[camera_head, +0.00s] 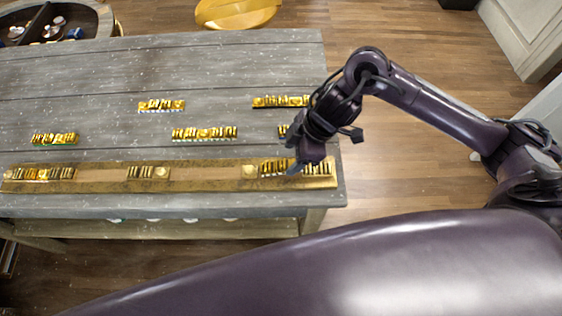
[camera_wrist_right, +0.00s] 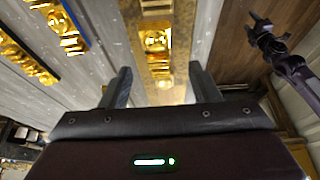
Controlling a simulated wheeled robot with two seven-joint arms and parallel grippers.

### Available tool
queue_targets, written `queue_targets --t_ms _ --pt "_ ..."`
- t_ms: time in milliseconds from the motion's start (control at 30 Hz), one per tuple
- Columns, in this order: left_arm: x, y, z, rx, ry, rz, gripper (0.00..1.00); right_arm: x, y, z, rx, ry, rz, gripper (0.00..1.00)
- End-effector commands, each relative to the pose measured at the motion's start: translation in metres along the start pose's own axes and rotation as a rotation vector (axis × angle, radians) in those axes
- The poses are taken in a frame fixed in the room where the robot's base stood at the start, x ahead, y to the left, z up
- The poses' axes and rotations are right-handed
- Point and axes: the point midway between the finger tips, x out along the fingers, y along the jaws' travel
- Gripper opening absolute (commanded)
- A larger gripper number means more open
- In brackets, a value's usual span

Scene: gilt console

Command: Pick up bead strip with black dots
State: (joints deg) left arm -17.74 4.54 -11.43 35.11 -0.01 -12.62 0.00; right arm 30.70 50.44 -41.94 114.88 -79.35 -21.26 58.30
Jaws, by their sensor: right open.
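Several gold bead strips lie on the grey table and on a long gilt board; I cannot make out which has black dots. One strip (camera_head: 161,105) and another (camera_head: 280,101) lie at the back, with one (camera_head: 204,133) in the middle and one (camera_head: 54,138) at the left. A further strip (camera_head: 283,130) is partly hidden by my right arm. My right gripper (camera_head: 296,166) is over the board's right end, by the strip (camera_head: 318,168) there. In the wrist view its jaws (camera_wrist_right: 160,78) are open and empty above the board. What seems my left gripper (camera_wrist_right: 267,35) shows small there, its jaws unclear.
The gilt board (camera_head: 100,181) runs along the table's front edge, with bead pieces at its left (camera_head: 40,173) and middle (camera_head: 148,172). A dark tray of small items (camera_head: 55,25) and a gold stool (camera_head: 236,12) stand behind the table (camera_head: 80,75). Wooden floor is open to the right.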

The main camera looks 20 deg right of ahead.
Motion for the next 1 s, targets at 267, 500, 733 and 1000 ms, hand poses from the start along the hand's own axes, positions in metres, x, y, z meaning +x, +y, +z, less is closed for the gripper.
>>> queue_targets --t_ms 267,500,733,1000 --pt "-0.013 -0.001 -0.007 0.0 0.009 -0.001 0.52 0.039 -0.001 -0.004 0.002 0.0 -0.001 0.56" --pt "-0.013 -0.003 -0.021 0.0 0.029 -0.003 0.52 0.046 -0.001 -0.004 -0.001 0.0 0.002 0.56" --pt "-0.013 -0.002 -0.018 0.001 0.024 -0.002 0.52 0.046 -0.001 -0.004 -0.001 0.0 0.002 0.37" --pt "-0.013 -0.002 -0.013 0.001 0.017 -0.002 0.52 0.045 0.0 -0.004 -0.001 0.001 0.002 0.03"
